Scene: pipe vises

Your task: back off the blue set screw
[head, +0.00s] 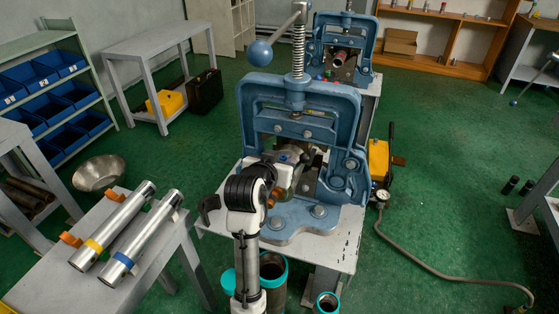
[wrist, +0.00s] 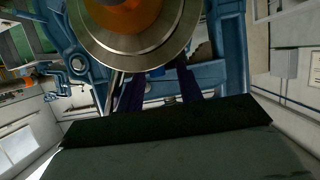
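A large blue pipe vise (head: 350,110) stands on a pale metal stand in the head view. A small bright blue spot, perhaps the set screw (head: 283,157), shows by the metal fitting in the vise's opening. My gripper (head: 288,172) is at that opening, its fingers largely hidden by my wrist. In the wrist view my gripper's two dark fingers (wrist: 158,85) stand apart, and their tips pass behind a round metal disc (wrist: 135,40) with an orange middle. A bright blue patch (wrist: 156,72) shows between the fingers, below the disc. I cannot tell whether they touch it.
Two metal pipes, one with a yellow band (head: 112,228) and one with a blue band (head: 140,240), lie on the left bench. Teal-rimmed cylinders (head: 327,303) stand below. A second blue vise (head: 345,45) is behind. A hose (head: 440,268) crosses the floor at right.

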